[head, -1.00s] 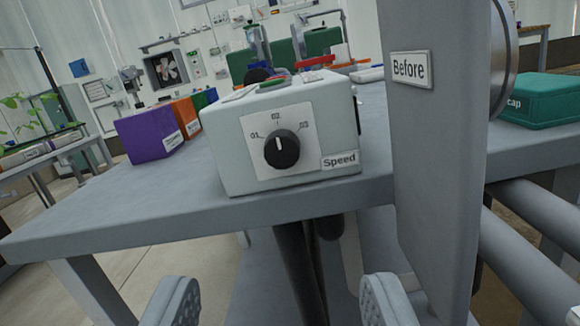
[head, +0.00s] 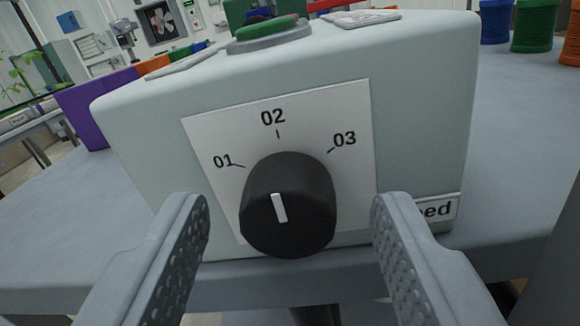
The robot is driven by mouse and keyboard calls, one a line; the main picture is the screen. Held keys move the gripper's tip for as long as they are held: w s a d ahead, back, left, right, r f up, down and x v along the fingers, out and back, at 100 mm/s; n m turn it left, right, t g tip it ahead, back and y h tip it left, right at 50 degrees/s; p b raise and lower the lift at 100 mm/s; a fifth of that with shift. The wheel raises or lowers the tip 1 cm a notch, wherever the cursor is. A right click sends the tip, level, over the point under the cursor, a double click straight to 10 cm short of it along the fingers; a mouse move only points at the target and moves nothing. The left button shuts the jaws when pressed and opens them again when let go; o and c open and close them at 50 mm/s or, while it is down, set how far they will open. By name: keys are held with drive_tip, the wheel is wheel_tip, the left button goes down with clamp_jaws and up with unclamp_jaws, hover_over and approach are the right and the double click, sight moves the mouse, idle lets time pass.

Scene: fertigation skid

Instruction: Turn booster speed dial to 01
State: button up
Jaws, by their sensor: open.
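The booster speed dial (head: 288,204) is a black round knob with a white pointer line. It sits on a white plate (head: 345,185) marked 01, 02 and 03, on the front of a pale box (head: 430,120). The pointer line points up toward 02, leaning slightly left in the picture. My gripper (head: 292,205) is open, with one finger on each side of the knob and a visible gap on both sides. The Speed label (head: 437,210) is partly hidden behind my right finger.
The box stands on a grey table (head: 50,220). A green button (head: 268,32) is on its top. A purple bin (head: 85,110) stands at left behind it. Green (head: 533,25) and blue (head: 495,20) containers stand at back right. A grey upright edge shows at lower right.

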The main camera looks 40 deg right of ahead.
drive_tip(key=shift+w+d, duration=0.3)
drive_tip(key=c, duration=1)
drive_tip(key=shift+o, duration=0.2)
drive_tip(key=shift+n, duration=0.3)
drive_tip(key=n, duration=1.1)
drive_tip(key=shift+w+a+g, duration=0.1)
drive_tip(key=shift+g, duration=0.2)
